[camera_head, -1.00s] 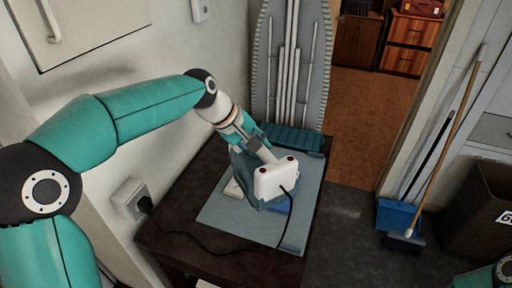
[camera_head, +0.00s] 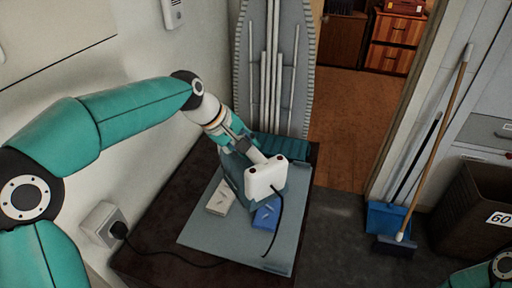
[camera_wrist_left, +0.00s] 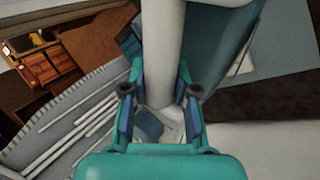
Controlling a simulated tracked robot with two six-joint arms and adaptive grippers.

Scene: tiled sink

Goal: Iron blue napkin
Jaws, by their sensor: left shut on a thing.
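The blue napkin (camera_head: 266,214) lies folded on the grey-blue ironing mat (camera_head: 215,238), just in front of the iron. The iron (camera_head: 265,178) has a white heel and a blue-grey body. My left gripper (camera_head: 243,149) is shut on its handle; in the left wrist view the fingers (camera_wrist_left: 160,98) sit on either side of the pale handle. The iron hides part of the mat. I cannot tell whether its soleplate touches the mat or the napkin's far edge. My right gripper is out of view; only a piece of that arm shows at the bottom right.
A folded white cloth (camera_head: 221,195) lies left of the blue napkin. The iron's black cord (camera_head: 277,228) hangs over the mat; a wall socket (camera_head: 104,223) is at left. An ironing board (camera_head: 275,65) leans behind the dark table (camera_head: 150,245). A broom (camera_head: 435,145) stands at right.

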